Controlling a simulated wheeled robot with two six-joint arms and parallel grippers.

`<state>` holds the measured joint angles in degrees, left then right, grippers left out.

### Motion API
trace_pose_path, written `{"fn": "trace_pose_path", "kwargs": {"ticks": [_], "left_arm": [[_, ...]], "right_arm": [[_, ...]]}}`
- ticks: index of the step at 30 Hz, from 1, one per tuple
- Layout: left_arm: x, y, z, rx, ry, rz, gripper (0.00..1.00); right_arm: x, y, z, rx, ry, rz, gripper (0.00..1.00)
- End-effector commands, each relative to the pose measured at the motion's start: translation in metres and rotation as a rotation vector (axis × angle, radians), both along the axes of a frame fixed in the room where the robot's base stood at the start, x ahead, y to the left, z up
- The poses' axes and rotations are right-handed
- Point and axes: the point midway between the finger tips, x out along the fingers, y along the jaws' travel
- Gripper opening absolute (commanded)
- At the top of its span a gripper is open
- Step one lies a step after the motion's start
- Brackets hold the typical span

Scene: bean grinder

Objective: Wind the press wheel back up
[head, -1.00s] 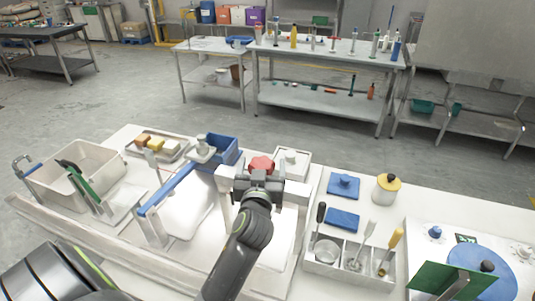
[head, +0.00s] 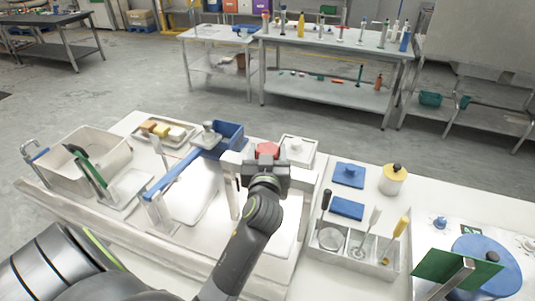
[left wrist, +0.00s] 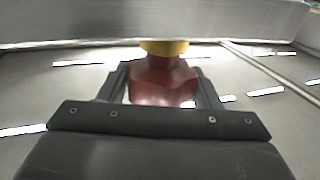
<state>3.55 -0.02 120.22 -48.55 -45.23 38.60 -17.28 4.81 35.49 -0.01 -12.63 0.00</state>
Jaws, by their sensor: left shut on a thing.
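The red press wheel (head: 267,149) is on top of the white press frame (head: 232,162), in the middle of the near bench in the head view. My left gripper (head: 266,163) is at the wheel from the near side and hides part of it. In the left wrist view the red wheel (left wrist: 163,82) sits between the two dark fingers (left wrist: 163,90), with a yellow part (left wrist: 163,47) beyond it. The gripper is shut on the wheel. My right gripper is out of view.
A blue-handled lever device (head: 172,180) stands left of the press, with a blue bin (head: 228,138) behind it. A white lidded box (head: 298,149) is close behind on the right. A divided tray of tools (head: 352,250) stands to the right.

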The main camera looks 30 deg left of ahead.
Motion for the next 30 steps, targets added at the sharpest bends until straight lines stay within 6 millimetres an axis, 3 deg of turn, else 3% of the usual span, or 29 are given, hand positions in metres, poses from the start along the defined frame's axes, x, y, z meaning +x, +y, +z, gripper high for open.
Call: {"fn": "trace_pose_path", "kwargs": {"ticks": [18,30], "left_arm": [[0.002,-0.001,-0.006,-0.001,-0.004,0.479,0.35],[0.001,0.000,-0.003,0.000,-0.002,0.724,0.35]], "right_arm": [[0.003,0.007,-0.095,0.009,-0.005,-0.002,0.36],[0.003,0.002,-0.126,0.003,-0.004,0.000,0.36]]}}
